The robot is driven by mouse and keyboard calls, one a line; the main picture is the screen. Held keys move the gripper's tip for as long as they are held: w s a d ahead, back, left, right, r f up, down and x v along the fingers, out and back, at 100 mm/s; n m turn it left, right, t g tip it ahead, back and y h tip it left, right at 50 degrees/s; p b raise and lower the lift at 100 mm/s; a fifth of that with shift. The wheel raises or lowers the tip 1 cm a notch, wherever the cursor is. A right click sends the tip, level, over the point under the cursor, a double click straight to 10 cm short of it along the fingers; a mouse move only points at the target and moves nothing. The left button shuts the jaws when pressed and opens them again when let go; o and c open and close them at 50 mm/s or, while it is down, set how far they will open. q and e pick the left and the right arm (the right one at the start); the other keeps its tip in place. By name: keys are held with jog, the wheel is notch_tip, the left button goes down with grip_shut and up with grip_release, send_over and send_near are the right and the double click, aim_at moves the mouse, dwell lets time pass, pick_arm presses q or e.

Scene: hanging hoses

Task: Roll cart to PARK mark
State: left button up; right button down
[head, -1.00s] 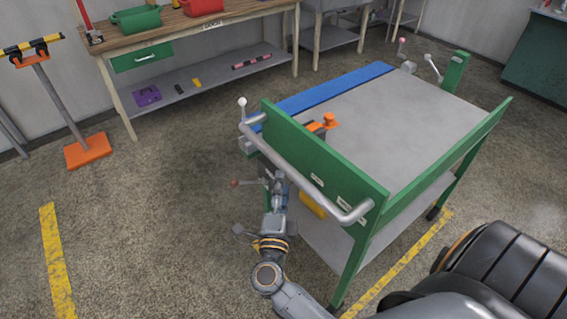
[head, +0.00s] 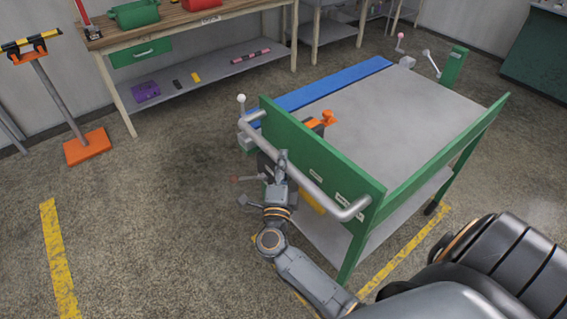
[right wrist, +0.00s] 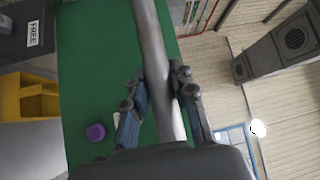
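The green cart (head: 420,120) with a grey top stands right of centre in the head view. Its grey tubular handle (head: 320,192) runs along the near green end panel. My right gripper (head: 283,156) is at the handle's left half. In the right wrist view the handle bar (right wrist: 152,55) passes between the two fingers (right wrist: 158,92); whether they press on it is not clear. My left gripper is out of view. Yellow floor lines lie at the left (head: 57,262) and beside the cart (head: 405,250); no PARK lettering is readable.
Floor between the left yellow line and the cart is clear. A green cabinet (head: 535,60) is far right.

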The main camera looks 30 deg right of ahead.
jog(key=shift+d+r+p, duration=0.15)
jog(key=shift+d+p, duration=0.3)
jog(key=shift+d, duration=0.3)
jog(key=shift+w+d, duration=0.1)
jog(key=shift+d, duration=0.15)
jog(key=c, duration=1.1)
grip_release()
jog(key=shift+f, duration=0.2)
jog(key=shift+a, duration=0.1)
jog(key=shift+s+a+f, duration=0.15)
jog(key=shift+s+a, duration=0.1)
jog(key=shift+s, duration=0.1)
jog(key=v, duration=1.1)
jog(key=shift+a, duration=0.1)
